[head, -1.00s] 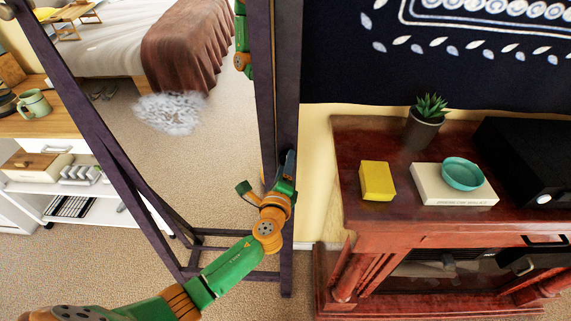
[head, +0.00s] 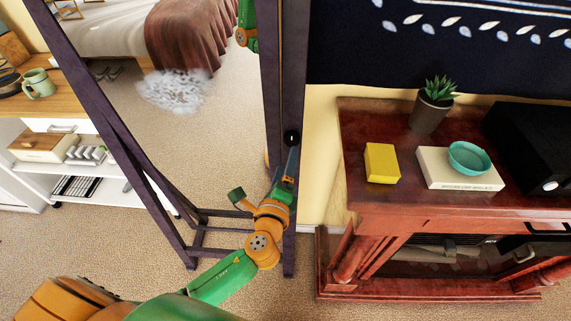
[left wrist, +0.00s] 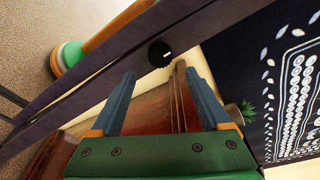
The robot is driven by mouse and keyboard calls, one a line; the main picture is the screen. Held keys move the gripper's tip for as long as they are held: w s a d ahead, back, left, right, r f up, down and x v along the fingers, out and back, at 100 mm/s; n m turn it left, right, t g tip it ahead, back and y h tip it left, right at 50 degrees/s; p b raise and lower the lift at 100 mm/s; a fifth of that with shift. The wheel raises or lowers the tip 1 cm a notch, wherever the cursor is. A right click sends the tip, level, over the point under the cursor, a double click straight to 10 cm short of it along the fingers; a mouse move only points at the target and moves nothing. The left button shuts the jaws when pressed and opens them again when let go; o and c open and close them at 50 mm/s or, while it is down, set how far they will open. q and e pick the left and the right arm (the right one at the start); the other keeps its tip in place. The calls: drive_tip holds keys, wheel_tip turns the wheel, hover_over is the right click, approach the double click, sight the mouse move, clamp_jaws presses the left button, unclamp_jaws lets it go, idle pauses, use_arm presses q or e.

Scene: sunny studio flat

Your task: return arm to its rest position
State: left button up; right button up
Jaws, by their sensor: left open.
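My left arm reaches up from the bottom of the head view. Its gripper (head: 290,163) has blue fingers and is in front of the mirror's right upright, just below a black knob (head: 291,137). In the left wrist view the two fingers of this gripper (left wrist: 160,85) stand apart with nothing between them. The knob (left wrist: 160,53) shows beyond the fingertips, apart from them. My right gripper is not in view.
The dark mirror frame (head: 272,95) stands close to the arm. At right a red wooden cabinet (head: 400,214) holds a yellow box (head: 382,163), a white book (head: 432,168), a teal bowl (head: 470,157) and a potted plant (head: 431,110).

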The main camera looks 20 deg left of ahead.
use_arm(q)
drive_tip(key=shift+w, duration=0.1)
drive_tip(key=s+a+f+n+g, duration=0.1)
drive_tip(key=s+f+n+g, duration=0.2)
drive_tip(key=f, duration=0.6)
drive_tip(key=s+a+f+n+g+h, duration=0.1)
drive_tip(key=s+f+g, duration=0.25)
drive_tip(key=f, duration=0.45)
drive_tip(key=s+a+f+n+g, duration=0.1)
drive_tip(key=s+f+n+g, duration=0.2)
drive_tip(key=f, duration=0.6)
drive_tip(key=s+f+n+g, duration=0.3)
drive_tip(key=s+f+n, duration=0.3)
drive_tip(key=s, duration=0.8)
drive_tip(key=s+a+f+n+g+h, duration=0.1)
drive_tip(key=s+f+n+g, duration=0.2)
drive_tip(key=s, duration=1.1)
wheel_tip(320, 180, down, 4)
drive_tip(key=n, duration=0.3)
drive_tip(key=shift+a+h, duration=0.2)
drive_tip(key=shift+h, duration=0.1)
